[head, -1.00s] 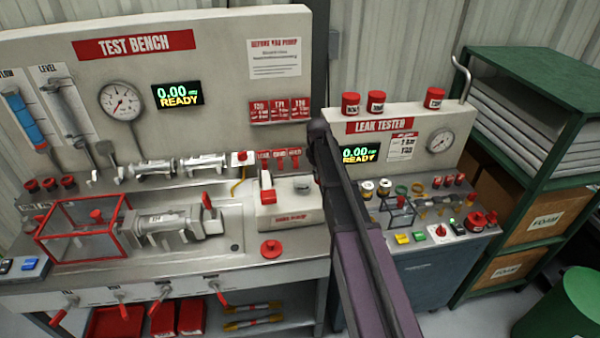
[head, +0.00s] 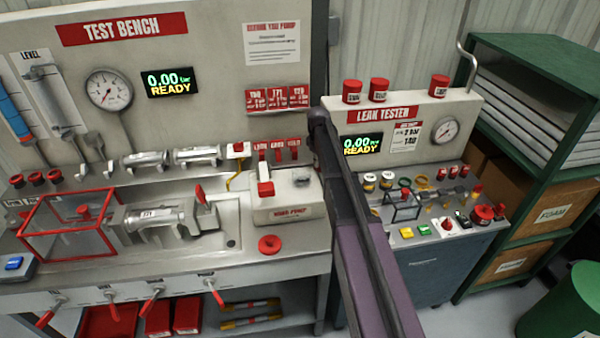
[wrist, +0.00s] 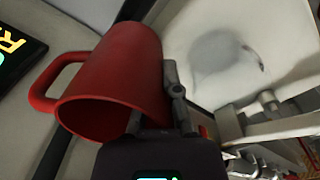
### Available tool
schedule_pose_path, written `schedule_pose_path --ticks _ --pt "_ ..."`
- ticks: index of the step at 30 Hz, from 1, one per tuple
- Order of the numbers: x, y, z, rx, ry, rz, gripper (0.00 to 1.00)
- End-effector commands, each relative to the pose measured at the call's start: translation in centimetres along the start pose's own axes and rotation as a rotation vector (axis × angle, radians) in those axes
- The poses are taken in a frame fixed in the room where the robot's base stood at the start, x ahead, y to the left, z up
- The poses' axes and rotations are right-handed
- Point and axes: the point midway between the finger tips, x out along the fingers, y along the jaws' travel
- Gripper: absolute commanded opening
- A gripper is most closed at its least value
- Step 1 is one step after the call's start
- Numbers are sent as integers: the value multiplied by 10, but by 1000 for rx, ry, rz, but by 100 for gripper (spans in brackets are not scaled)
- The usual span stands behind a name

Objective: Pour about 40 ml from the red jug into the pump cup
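The red jug (wrist: 120,72) fills the left middle of the wrist view, its loop handle to the left and its mouth facing the lower left of the picture. My gripper (wrist: 155,105) is shut on its wall; a dark finger lies along the jug's right side. No liquid shows in the jug, and its true tilt is unclear. In the head view my arm hides the gripper and jug. The hand pump (head: 285,208) is a pale block with a red lever on the bench. A small round grey fitting (head: 302,180) on its top looks like the pump cup.
A red round cap (head: 270,245) lies in front of the pump. A red wire cage (head: 68,235) and metal cylinder (head: 158,222) stand left. The leak tester (head: 440,245), with small parts on top, stands right of my arm. Green shelving (head: 545,80) is at far right.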

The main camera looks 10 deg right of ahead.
Motion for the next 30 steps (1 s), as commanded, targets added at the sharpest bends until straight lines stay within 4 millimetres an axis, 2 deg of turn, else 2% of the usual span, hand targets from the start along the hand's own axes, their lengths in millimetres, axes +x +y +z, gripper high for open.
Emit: schedule_pose_path --ticks 14,20,27,30 --pt "0 -1 -1 -7 -2 9 0" --pt "-11 -6 -1 -10 -12 61 0" --pt "-34 -13 -3 -14 -36 184 0" --pt "-34 -18 -4 -15 -49 249 0"
